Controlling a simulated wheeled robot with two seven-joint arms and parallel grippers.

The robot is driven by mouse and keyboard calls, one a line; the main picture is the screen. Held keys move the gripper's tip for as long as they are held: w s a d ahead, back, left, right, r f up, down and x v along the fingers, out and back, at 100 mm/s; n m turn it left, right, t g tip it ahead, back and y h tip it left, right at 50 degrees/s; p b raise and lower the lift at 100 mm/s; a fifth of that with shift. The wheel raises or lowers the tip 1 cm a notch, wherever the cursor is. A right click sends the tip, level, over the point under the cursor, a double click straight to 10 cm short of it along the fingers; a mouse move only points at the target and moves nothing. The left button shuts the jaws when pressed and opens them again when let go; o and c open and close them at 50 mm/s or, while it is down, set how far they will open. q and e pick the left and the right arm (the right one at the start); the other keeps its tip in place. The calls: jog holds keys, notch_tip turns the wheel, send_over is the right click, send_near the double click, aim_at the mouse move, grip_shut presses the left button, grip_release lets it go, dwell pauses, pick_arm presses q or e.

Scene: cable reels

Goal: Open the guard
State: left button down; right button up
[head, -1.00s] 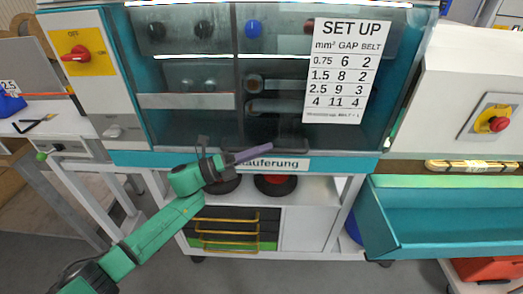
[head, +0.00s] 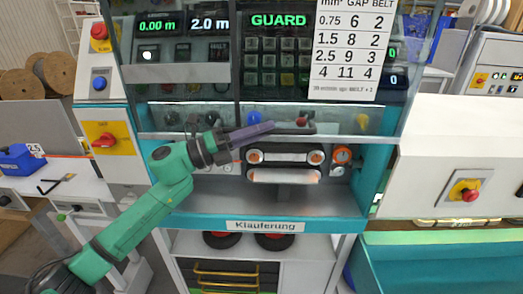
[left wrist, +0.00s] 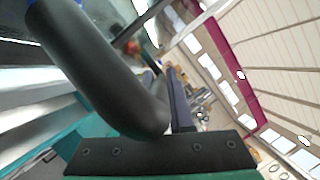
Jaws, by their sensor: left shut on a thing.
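The guard (head: 345,120) is a clear panel on the front of the teal machine. It is raised, with its lower edge about level with the coloured knobs and the rollers below it uncovered. My left gripper (head: 262,132) is at this edge, shut on the guard's dark handle (head: 300,130). In the left wrist view a thick, dark bent bar (left wrist: 105,70), which looks like the handle, fills the left side by the purplish gripper finger (left wrist: 180,105). The grip itself is partly hidden. My right gripper is not in view.
Two belt rollers (head: 285,157) show in the open bay. The display (head: 278,20) reads GUARD. A SET UP sheet (head: 350,50) hangs at the upper right. A red rotary switch (head: 104,140) is on the left, another (head: 468,191) on the right. A teal tray (head: 440,255) juts out lower right.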

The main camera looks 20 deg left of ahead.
aim_at(261, 94)
pick_arm(q)
notch_tip(261, 94, up, 9)
jog(key=p, duration=0.3)
jog(key=shift+f+p, duration=0.2)
jog(key=shift+p, duration=0.1)
jog(key=c, duration=0.8)
grip_release()
jog(key=shift+f, duration=0.1)
